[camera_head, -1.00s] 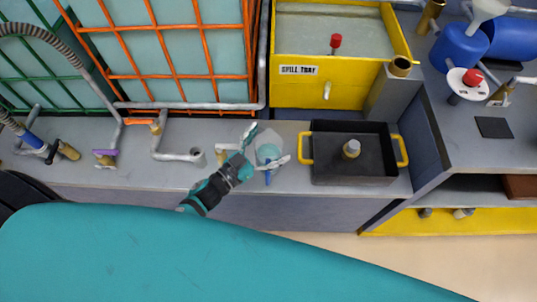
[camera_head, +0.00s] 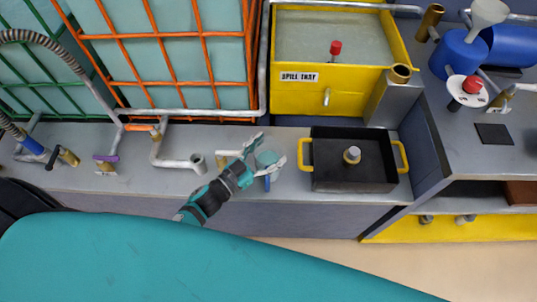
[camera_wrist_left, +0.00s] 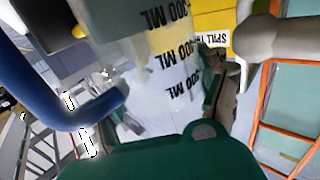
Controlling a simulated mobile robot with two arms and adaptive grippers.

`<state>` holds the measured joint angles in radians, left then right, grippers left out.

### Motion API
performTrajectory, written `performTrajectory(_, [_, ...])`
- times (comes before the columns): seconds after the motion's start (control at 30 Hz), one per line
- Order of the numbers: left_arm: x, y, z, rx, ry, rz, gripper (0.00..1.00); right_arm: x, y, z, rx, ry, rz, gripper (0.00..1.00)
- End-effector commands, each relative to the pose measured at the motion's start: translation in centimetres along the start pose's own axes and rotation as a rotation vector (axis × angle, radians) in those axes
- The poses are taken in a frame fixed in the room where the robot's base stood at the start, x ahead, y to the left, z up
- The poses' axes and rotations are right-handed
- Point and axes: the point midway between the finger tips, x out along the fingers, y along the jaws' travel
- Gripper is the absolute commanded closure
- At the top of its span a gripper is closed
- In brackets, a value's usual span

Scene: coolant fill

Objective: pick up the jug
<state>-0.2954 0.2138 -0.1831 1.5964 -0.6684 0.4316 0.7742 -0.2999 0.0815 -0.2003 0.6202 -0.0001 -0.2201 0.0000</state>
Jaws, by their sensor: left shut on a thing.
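The jug (camera_head: 268,160) is a small pale, see-through vessel with a blue handle that points toward the counter's front edge. It is on the grey counter or just above it; I cannot tell which. My left gripper (camera_head: 265,153) has its fingers on either side of the jug and is shut on its body. My right gripper is not in view.
A black bin with yellow handles (camera_head: 340,178) stands close right of the jug. Behind are a yellow spill tray (camera_head: 340,100) and an orange-caged tank (camera_head: 180,70). Pipe stubs (camera_head: 197,163) rise left of the gripper. A blue canister (camera_head: 455,52) is on the right counter.

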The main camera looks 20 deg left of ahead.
Motion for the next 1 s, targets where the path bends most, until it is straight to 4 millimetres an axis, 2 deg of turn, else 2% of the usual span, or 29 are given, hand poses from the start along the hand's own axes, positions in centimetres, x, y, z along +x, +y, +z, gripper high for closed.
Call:
performTrajectory(0.17, [0.1,0.0,-1.3,0.003,0.004,0.002,0.84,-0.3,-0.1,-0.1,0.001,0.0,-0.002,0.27])
performTrajectory(0.37, [0.0,0.0,-4.1,0.003,0.005,0.005,0.84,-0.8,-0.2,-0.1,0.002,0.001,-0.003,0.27])
performTrajectory(0.43, [-1.5,0.9,-3.5,-0.004,-0.001,0.002,0.84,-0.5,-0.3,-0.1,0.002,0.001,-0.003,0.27])
performTrajectory(0.8, [-9.4,5.7,-4.4,-0.005,-0.001,0.0,0.84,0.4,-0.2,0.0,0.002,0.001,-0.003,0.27])
performTrajectory(1.0, [-12.4,7.4,-4.8,-0.003,0.002,0.0,0.84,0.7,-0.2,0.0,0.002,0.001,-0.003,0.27])
